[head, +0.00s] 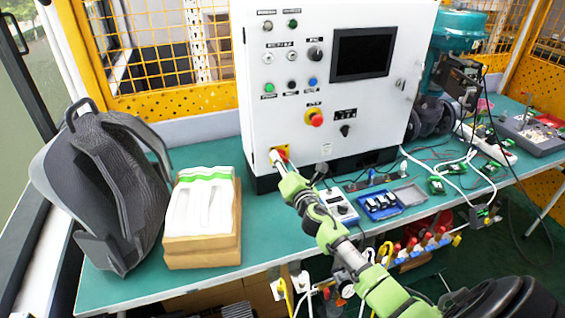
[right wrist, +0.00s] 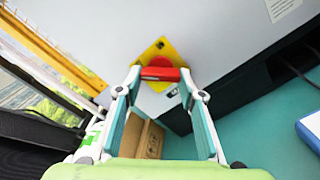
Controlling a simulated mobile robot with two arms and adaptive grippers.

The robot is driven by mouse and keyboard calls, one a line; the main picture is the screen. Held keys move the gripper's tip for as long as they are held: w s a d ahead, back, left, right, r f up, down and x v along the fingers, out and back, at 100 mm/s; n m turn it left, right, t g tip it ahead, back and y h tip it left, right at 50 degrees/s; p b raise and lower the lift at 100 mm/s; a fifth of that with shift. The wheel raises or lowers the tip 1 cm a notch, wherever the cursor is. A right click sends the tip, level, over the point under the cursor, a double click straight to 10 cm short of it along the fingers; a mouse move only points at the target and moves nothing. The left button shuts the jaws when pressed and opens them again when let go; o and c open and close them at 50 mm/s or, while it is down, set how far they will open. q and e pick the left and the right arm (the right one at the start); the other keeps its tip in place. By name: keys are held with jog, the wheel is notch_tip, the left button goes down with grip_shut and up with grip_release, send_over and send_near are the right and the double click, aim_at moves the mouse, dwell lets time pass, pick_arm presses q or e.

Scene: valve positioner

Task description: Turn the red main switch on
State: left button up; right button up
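The red main switch (head: 280,152) sits on a yellow plate at the lower left corner of the white control cabinet's front. In the right wrist view its red handle (right wrist: 160,74) lies crosswise between my fingertips, with the yellow plate behind it. My right gripper (right wrist: 161,80) is open, its two fingers wide apart on either side of the handle. I cannot tell whether the tips touch it. In the head view the right gripper (head: 278,160) partly covers the switch. My left gripper is not in view.
The white cabinet (head: 270,95) carries a second red knob (head: 316,119) on yellow, higher up, plus a dark screen (head: 362,54). A cardboard box with white foam (head: 202,245) and a grey backpack (head: 110,190) stand to the left. A meter (head: 338,204) and blue tray (head: 380,204) lie right.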

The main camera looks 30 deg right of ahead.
jog(key=shift+m, duration=0.4)
jog(key=shift+r+m, duration=0.2)
jog(key=shift+m, duration=4.1)
jog(key=shift+r+m, duration=0.15)
jog(key=shift+m, duration=4.15)
jog(key=o, duration=1.1)
